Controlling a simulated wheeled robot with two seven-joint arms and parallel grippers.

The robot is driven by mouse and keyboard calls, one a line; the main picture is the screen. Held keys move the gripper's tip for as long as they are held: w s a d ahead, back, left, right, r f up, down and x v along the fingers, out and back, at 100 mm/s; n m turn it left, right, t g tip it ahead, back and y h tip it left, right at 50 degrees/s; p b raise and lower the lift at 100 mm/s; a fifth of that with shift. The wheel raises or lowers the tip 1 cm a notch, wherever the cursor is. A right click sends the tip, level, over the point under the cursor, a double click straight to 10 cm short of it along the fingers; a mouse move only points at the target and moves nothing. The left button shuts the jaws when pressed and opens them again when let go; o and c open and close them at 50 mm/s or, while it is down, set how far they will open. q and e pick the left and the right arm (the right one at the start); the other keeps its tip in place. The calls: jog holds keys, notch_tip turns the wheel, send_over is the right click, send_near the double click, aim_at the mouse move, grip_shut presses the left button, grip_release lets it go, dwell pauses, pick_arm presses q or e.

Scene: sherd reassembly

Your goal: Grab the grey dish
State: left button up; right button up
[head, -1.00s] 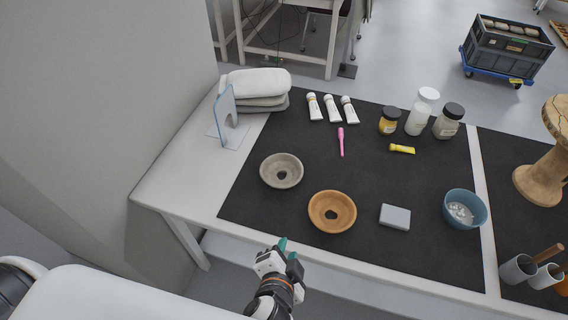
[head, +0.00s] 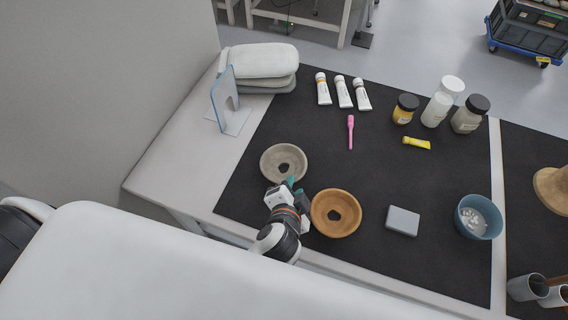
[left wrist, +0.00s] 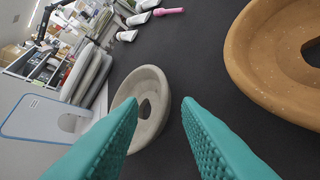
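The grey dish (head: 283,163) is a shallow round bowl with a dark hole in its middle, lying on the black mat. In the left wrist view the grey dish (left wrist: 152,90) shows beyond and between my teal fingertips. My left gripper (head: 294,185) is at the near edge of the grey dish, between it and the orange-brown dish (head: 322,222). Its two fingers (left wrist: 160,115) are spread apart with nothing between them. I cannot tell whether a finger touches the rim. My right gripper is not in view.
The orange-brown dish stands close to the right of my left gripper. A blue stand (head: 222,100) and stacked pads (head: 258,62) are at the back left. A grey block (head: 403,221) and a blue bowl (head: 478,217) are to the right. The mat (head: 310,125) behind the dish is clear.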

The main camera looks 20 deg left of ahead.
aim_at(297, 178)
pick_arm(q)
jog(key=x, duration=0.5)
jog(key=shift+w+f, duration=0.15)
jog(key=shift+f, duration=0.05)
jog(key=shift+c, duration=0.2)
grip_shut()
